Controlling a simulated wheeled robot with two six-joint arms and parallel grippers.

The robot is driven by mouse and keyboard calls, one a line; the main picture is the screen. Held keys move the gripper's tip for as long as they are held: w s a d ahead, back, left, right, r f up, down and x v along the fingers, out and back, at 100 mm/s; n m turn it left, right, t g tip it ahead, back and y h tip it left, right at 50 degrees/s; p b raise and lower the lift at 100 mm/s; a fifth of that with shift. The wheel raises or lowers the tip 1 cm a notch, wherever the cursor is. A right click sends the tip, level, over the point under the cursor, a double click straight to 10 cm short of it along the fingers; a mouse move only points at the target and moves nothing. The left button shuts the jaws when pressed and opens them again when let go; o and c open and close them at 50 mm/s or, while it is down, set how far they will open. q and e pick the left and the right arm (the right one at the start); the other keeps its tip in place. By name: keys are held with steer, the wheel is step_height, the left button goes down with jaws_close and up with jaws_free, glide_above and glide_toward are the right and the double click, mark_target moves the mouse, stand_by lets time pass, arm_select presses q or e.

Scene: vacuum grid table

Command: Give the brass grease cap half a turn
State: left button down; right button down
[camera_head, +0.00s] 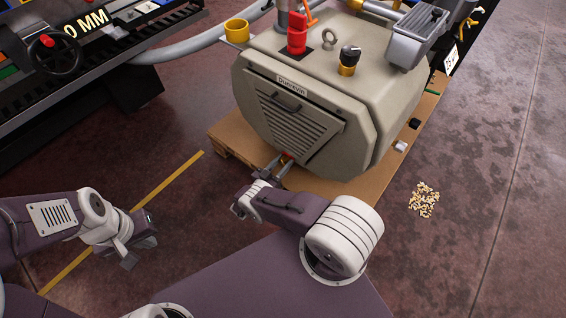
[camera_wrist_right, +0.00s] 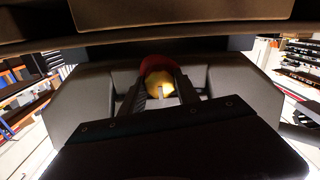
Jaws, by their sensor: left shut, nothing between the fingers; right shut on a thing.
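The brass grease cap (camera_wrist_right: 158,87) shows as a round, shiny yellow piece in the right wrist view, with a red part (camera_wrist_right: 158,65) just above it. My right gripper (camera_wrist_right: 160,92) is shut on it, one dark finger on each side. In the head view my right gripper (camera_head: 281,165) is at the low front edge of the beige pump housing (camera_head: 365,110), by a small red spot (camera_head: 288,155); the cap itself is hidden there. My left gripper (camera_head: 140,246) is shut and empty, over the floor at the left.
The pump stands on a wooden pallet (camera_head: 228,143). A yellow cup (camera_head: 236,31), a red part (camera_head: 297,38) and a black-topped brass fitting (camera_head: 347,65) are on or beside it. A dark bench (camera_head: 100,60) with a handwheel (camera_head: 53,52) is at upper left. Pellets (camera_head: 424,199) lie on the floor.

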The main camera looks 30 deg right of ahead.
stand_by(0.3)
steer(key=c, duration=0.9)
jaws_free()
steer(key=v, duration=0.9)
